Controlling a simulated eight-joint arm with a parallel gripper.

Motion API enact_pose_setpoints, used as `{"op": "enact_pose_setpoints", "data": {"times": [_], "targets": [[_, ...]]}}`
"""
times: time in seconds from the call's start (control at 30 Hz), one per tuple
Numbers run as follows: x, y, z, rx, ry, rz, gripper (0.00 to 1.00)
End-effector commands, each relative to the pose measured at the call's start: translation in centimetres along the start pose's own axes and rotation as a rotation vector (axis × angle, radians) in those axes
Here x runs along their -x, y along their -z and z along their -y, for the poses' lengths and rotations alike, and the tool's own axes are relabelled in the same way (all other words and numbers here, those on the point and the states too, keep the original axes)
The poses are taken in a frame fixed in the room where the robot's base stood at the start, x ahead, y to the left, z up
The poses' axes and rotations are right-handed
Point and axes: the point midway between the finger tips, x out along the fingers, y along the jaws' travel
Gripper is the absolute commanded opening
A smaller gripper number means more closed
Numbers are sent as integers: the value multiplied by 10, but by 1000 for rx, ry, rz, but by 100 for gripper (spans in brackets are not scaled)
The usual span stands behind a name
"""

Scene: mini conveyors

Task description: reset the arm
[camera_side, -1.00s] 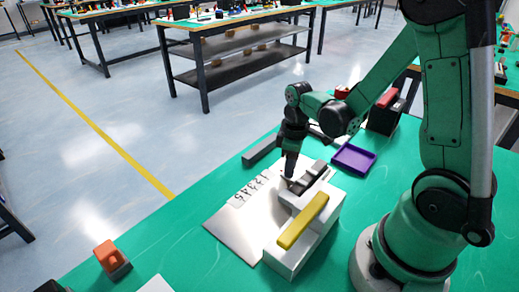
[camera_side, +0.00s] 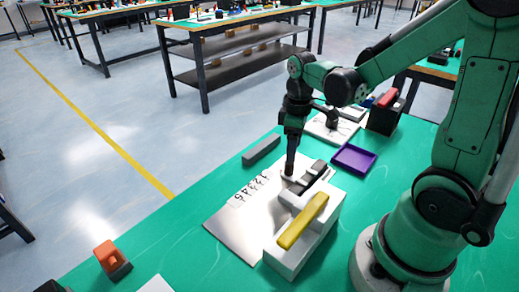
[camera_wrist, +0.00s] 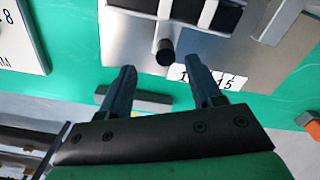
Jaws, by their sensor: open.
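My gripper (camera_side: 290,172) points down over the mini conveyor unit in the side view, near its dark belt (camera_side: 312,178). The unit has a white body (camera_side: 285,256) with a yellow bar (camera_side: 302,221) on top, and stands by a metal plate (camera_side: 232,226) with a row of number labels. In the wrist view my gripper (camera_wrist: 163,72) has its two fingers spread apart with nothing held between them. A black round knob (camera_wrist: 165,52) shows beyond the gap between the fingertips. The number strip (camera_wrist: 215,78) is partly hidden by the right finger.
A purple tray (camera_side: 353,158) lies to the right, with a dark block with a red top (camera_side: 386,100) behind it. A grey bar (camera_side: 261,151) lies near the table's far edge. An orange-and-black piece (camera_side: 108,257) sits at front left. Green tabletop between them is clear.

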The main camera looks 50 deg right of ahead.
Motion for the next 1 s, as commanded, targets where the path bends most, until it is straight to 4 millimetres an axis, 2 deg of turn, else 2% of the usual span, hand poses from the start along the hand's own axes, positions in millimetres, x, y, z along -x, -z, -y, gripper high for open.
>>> {"op": "enact_pose_setpoints", "data": {"times": [0.47,0.57,0.8,1.0], "targets": [[8,1,3,-11,-12,-15,58],[18,6,12,-48,-50,-69,58],[52,21,50,-219,-142,-338,58],[68,26,74,-334,-134,-539,58]]}}
